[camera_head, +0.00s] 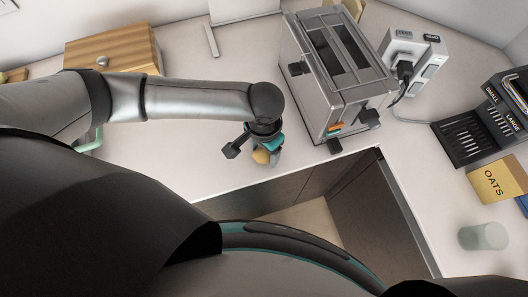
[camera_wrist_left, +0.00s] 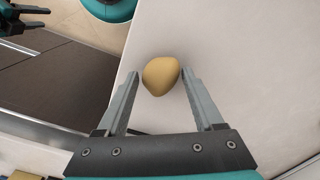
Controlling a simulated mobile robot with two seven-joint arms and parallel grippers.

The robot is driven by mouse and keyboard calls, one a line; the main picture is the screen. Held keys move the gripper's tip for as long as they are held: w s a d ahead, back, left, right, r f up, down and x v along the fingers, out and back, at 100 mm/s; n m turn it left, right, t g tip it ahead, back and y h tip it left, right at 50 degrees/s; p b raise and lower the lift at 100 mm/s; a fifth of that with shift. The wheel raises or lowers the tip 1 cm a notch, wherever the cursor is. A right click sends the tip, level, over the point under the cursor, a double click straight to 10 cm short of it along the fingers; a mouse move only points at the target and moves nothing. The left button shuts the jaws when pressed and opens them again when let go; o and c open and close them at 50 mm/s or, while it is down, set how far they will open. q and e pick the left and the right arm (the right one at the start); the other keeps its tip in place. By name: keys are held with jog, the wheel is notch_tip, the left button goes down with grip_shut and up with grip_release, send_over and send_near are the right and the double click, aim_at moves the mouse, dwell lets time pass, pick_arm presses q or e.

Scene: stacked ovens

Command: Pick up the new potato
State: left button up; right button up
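The new potato (camera_wrist_left: 161,76) is a small tan-yellow lump on the white countertop, near its front edge. In the left wrist view it lies between the tips of my left gripper (camera_wrist_left: 160,78). My right gripper cannot be made out in the head view; a dark gripper-like part (camera_wrist_left: 22,20) shows at the top left of the left wrist view.
A steel toaster (camera_head: 340,75) stands just right of my left gripper. A wooden bread box (camera_head: 112,52) is at the back left. An oats box (camera_head: 497,180) and a pale green cup (camera_head: 483,237) are at the right. The counter's front edge drops off close to the potato.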

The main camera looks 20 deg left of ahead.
pick_arm(q)
grip_shut()
dwell(0.3)
jog(key=shift+r, duration=0.15)
